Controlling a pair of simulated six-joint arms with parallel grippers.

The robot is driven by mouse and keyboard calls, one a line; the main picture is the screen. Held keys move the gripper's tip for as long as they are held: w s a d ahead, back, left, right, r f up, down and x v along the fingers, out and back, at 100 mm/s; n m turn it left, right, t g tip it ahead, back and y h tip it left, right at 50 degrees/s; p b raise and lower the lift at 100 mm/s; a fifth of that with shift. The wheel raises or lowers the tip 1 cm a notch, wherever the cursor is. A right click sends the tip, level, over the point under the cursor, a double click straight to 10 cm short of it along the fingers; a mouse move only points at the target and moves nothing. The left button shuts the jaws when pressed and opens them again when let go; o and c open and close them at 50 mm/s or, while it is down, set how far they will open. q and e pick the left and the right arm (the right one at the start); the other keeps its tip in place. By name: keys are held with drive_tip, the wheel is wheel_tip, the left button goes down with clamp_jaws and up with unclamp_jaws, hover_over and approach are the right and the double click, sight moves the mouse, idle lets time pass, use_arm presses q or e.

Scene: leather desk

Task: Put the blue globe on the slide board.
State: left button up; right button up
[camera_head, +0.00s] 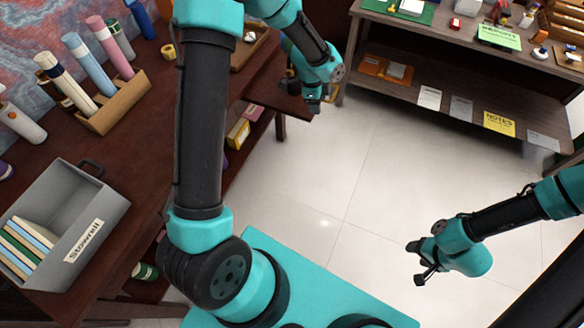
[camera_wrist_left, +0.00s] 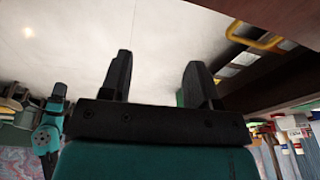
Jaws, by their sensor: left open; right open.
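I cannot make out the blue globe clearly in either view. A small bluish shape (camera_head: 287,44) shows beside my left forearm in the head view, but it is too hidden to name. I cannot pick out the slide board with certainty. My left gripper (camera_head: 313,107) hangs by the right end of the dark red desk (camera_head: 236,85). In the left wrist view its two black fingers (camera_wrist_left: 158,72) stand apart with nothing between them. My right gripper (camera_head: 418,264) is open and empty over the pale floor at the right.
A grey box (camera_head: 112,213) with books and a wooden rack (camera_head: 116,108) of rolled tubes stand on the desk at left. A yellow tape roll (camera_head: 168,51) lies behind. A shelf unit (camera_head: 440,45) with papers stands at back right. The tiled floor (camera_head: 360,180) between is clear.

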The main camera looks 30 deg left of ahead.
use_arm(q)
drive_tip(key=s+d+f+n+h, duration=0.1)
drive_tip(key=s+d+f+n, duration=0.1)
drive_tip(key=s+f+n, duration=0.6)
drive_tip(key=s+d+f+n+h, duration=0.1)
drive_tip(key=s+d+f+n, duration=0.1)
drive_tip(key=s+f+n, duration=0.7)
drive_tip(key=s, duration=0.6)
drive_tip(key=shift+s+f, duration=0.3)
drive_tip(key=shift+f, duration=0.1)
drive_tip(key=shift+d, duration=0.1)
